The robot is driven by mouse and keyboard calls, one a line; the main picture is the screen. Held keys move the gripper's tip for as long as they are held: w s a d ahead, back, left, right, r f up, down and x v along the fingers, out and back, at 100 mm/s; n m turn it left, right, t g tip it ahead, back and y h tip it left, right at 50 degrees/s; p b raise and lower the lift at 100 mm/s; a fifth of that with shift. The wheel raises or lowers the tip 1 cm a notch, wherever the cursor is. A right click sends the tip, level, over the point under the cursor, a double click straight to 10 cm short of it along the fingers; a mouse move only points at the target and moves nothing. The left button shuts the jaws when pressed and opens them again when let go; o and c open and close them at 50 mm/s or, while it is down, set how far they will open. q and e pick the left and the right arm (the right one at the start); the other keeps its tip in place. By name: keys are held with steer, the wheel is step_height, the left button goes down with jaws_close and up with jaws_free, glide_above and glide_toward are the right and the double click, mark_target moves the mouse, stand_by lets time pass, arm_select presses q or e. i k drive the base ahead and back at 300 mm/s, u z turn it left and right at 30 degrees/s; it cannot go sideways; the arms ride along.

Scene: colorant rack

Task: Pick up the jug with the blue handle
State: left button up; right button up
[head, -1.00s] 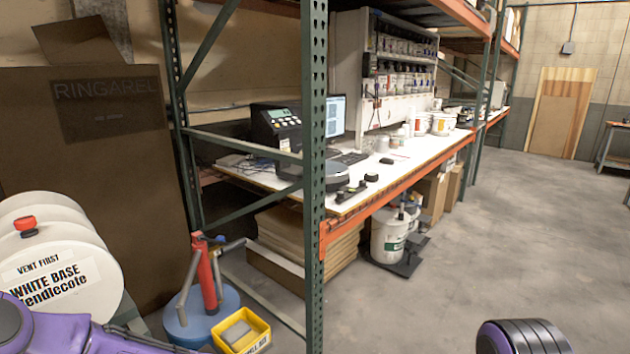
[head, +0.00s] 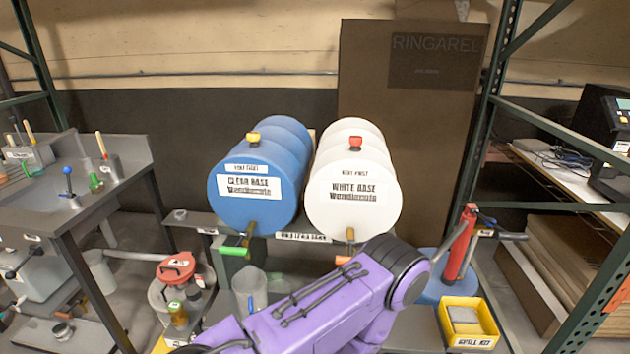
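A grey translucent jug-like vessel (head: 250,288) stands low under the blue drum's tap in the head view. My purple arm crosses the lower middle of the view. Neither gripper's fingers show.
A blue drum (head: 258,175) and a white drum (head: 352,178) lie on a stand with taps. A metal bench (head: 60,215) is at left. A red-lidded can (head: 176,280) stands on the floor side. A yellow bin (head: 468,322), red pump (head: 460,245) and green rack post (head: 600,285) are at right.

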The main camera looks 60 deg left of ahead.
mark_target(249, 286)
steer(key=z, duration=0.05)
steer(key=k, duration=0.25)
steer(key=u, duration=2.2)
